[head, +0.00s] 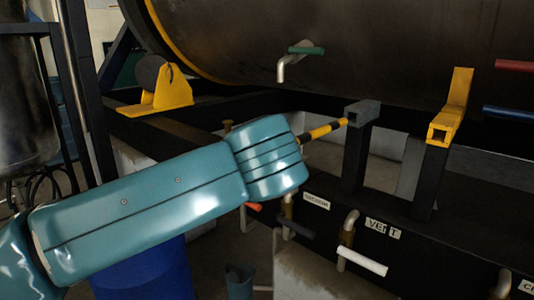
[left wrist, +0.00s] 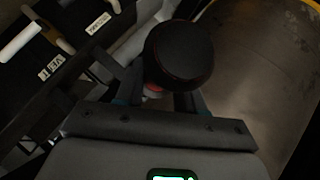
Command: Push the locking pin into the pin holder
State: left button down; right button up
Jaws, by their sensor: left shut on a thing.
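The locking pin (head: 325,131) is a yellow-and-black striped rod in the head view. It runs from behind my teal left wrist up and right to a grey square holder (head: 363,112) on a dark post. Its tip is at the left side of this holder; I cannot tell how far it is inside. In the left wrist view, a round black knob (left wrist: 180,50) sits between the fingers of my left gripper (left wrist: 160,97), which is shut on the pin. In the head view, my wrist hides the fingers. My right gripper is not in view.
A yellow square-ended bracket (head: 443,128) stands on a post to the right. A large dark tank (head: 350,45) hangs above, with a green-handled tap (head: 306,50). Below are valve handles, including a white one (head: 361,262), and a VENT label (head: 382,227).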

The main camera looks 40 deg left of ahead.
pick_arm(q)
jog(key=shift+s+r, duration=0.15)
jog(key=shift+s, duration=0.05)
jog(key=shift+w+d, duration=0.1)
jog(key=shift+d, duration=0.1)
jog(key=shift+w+f, duration=0.2)
jog(key=shift+w, duration=0.2)
jog(key=shift+s+a+b, duration=0.2)
jog(key=shift+s+b, duration=0.1)
jog(key=shift+b, duration=0.1)
jog(key=shift+d+r, duration=0.1)
jog(key=shift+r, duration=0.05)
jog(key=shift+w+d, duration=0.15)
jog(key=shift+w, duration=0.1)
jog(key=shift+w+p, duration=0.35)
jog(key=shift+w, duration=0.65)
jog(key=shift+s, duration=0.1)
